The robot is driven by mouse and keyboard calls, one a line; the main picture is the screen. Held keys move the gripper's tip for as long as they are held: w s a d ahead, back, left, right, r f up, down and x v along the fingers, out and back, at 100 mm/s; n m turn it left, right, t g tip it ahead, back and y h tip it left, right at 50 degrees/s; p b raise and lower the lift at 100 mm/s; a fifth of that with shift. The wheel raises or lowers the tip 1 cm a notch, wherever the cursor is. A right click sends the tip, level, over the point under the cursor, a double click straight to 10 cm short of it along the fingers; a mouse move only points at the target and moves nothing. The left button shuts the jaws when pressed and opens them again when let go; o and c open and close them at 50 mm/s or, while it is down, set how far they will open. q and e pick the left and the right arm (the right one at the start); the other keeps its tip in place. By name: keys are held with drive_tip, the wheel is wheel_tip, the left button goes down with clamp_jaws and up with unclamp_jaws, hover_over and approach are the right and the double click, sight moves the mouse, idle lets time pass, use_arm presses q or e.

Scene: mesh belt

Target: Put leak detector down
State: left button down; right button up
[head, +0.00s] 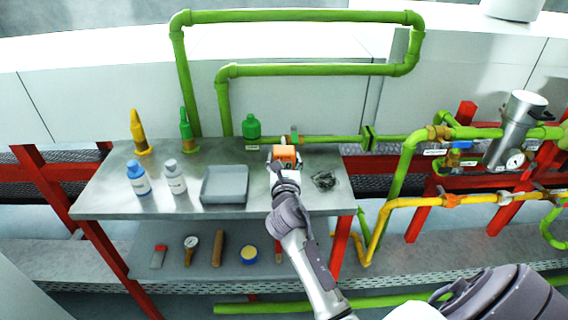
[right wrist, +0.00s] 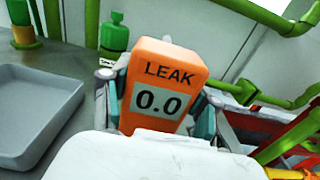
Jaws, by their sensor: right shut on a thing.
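The leak detector is an orange block (right wrist: 168,62) with a "LEAK" label and a "0.0" display, large in the right wrist view. It also shows in the head view (head: 286,152), over the back right part of the metal table (head: 120,185). My right gripper (head: 284,163) is shut on it, with a finger on each side in the right wrist view (right wrist: 158,105). The detector's lower part is hidden, so I cannot tell whether it touches the table top. My left gripper is not in view.
A grey tray (head: 225,199) lies left of my right gripper, and a tangle of dark wire (head: 325,180) lies to its right. A green bottle (head: 251,126) stands behind. Blue-capped (head: 138,178) and white (head: 175,177) bottles stand at the left. Green pipes (head: 320,139) run along the back.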

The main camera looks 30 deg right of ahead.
drive_tip(key=shift+f, duration=0.2)
drive_tip(key=shift+f, duration=0.15)
drive_tip(key=o, duration=1.6)
drive_tip(key=shift+c, duration=0.2)
